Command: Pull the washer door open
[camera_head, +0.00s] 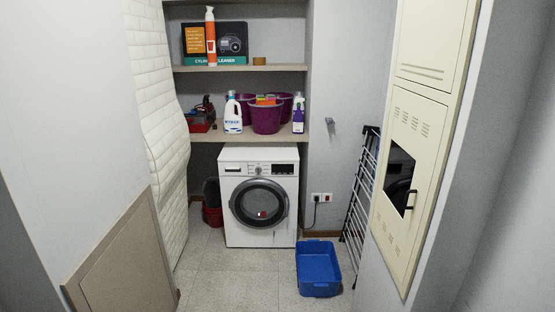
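A white front-loading washer (232,163) stands on the floor under the lower shelf at the back of the closet. Its round door (259,204) has a dark ring and dark glass and looks closed. A small red spot shows in the glass. The control panel is on the washer's top front edge. Neither of my grippers is in view, and no part of my arms shows clearly.
A blue basket (318,268) sits on the floor right of the washer's front. A folded drying rack (360,190) leans at the right wall by a cream cabinet (415,120). A padded white mattress (160,130) stands at left. The tiled floor before the washer is clear.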

